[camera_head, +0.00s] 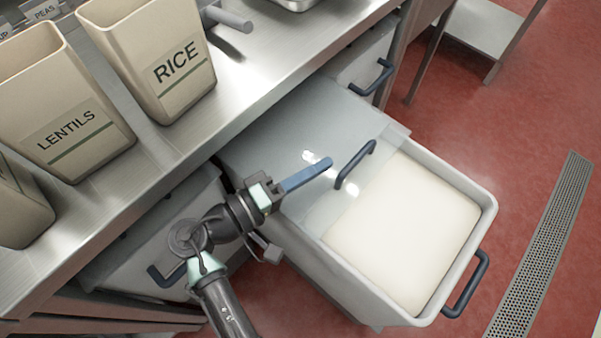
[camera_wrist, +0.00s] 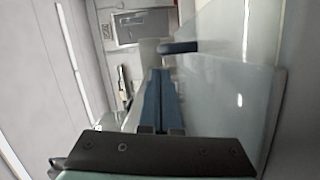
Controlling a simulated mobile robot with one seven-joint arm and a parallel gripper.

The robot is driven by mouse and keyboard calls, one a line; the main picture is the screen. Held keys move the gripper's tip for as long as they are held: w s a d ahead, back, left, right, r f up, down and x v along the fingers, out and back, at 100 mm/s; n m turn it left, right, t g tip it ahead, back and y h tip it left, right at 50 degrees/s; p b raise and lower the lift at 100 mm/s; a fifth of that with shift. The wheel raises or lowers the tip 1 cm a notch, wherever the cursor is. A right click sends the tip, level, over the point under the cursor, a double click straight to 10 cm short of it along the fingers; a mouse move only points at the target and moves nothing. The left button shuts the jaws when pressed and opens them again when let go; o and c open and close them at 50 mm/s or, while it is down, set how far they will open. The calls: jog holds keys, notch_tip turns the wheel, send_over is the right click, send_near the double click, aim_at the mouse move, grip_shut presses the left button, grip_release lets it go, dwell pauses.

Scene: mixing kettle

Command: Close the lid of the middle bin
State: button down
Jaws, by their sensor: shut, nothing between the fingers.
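The middle bin (camera_head: 487,205) is pulled out from under the counter, with pale white contents showing in its front part. Its clear lid (camera_head: 270,140) lies over the rear part, and the front part is uncovered. A dark blue lid handle (camera_head: 355,163) stands near the lid's front edge. My gripper (camera_head: 328,162) is shut and empty over the lid, its blue fingers pointing toward the handle from the left in the head view. In the wrist view the shut fingers (camera_wrist: 160,85) are beside the lid (camera_wrist: 220,100), with the handle (camera_wrist: 180,47) just beyond their tips. Contact is unclear.
A steel counter (camera_head: 260,55) holds the rice container (camera_head: 150,50) and the lentils container (camera_head: 60,100). Neighbouring bins with handles (camera_head: 372,78) sit under the counter on both sides. The bin's front pull handle (camera_head: 467,285) faces open red floor (camera_head: 525,130) with a drain grate (camera_head: 545,250).

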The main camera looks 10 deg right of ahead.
aim_at(363, 149)
jog(key=shift+x, duration=2.3)
jog(key=shift+s+d+r, duration=0.15)
jog(key=shift+s+d, duration=0.15)
jog(key=shift+s, duration=0.15)
jog(key=s+d+p, duration=0.4)
jog(key=s+d, duration=0.9)
jog(key=s, duration=0.4)
jog(key=shift+s+d, duration=0.2)
jog(key=shift+d, duration=0.05)
jog(key=shift+s, duration=0.1)
